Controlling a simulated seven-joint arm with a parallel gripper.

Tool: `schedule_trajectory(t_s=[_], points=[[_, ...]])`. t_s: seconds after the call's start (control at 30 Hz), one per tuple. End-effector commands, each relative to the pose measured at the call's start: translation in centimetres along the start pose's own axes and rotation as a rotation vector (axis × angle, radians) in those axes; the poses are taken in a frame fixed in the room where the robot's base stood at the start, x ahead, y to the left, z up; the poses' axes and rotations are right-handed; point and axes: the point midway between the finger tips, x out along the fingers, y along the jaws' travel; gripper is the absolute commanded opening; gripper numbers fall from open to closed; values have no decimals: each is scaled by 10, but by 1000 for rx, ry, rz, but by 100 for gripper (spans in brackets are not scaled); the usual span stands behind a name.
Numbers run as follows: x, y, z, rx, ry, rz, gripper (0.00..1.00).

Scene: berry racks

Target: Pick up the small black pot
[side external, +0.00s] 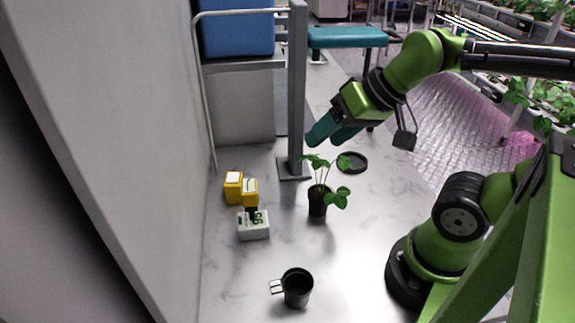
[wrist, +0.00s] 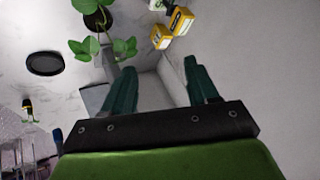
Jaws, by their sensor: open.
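The small black pot (side external: 318,203) stands upright on the pale marbled surface and holds a green leafy plant (side external: 340,197). In the wrist view the black pot (wrist: 97,18) shows at the top edge, partly covered by leaves and cut off by the frame. My gripper (side external: 318,137) is above the surface, higher than the plant and near the grey post. In the wrist view the two dark green fingers of my gripper (wrist: 163,80) are spread apart with nothing between them.
A black round dish (side external: 352,162) lies behind the plant. Yellow boxes (side external: 240,188) and a white box (side external: 253,226) sit left of it. A black mug (side external: 297,288) stands in front. A grey post (side external: 297,90) rises behind; a wall (side external: 110,130) bounds the left.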

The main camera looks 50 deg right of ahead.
Motion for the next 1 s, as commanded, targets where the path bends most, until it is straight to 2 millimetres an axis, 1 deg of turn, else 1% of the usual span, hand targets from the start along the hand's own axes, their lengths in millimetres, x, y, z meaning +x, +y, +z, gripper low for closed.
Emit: schedule_trajectory(t_s=[0.07,0.4,0.67,0.7,0.9,1.0], points=[[1,1,3,5,-6,2,59],[1,1,2,2,-5,1,59],[1,1,2,2,-4,1,99],[1,1,2,2,-4,1,100],[1,0,2,-2,-6,-1,100],[7,-9,10,-40,-47,-15,100]])
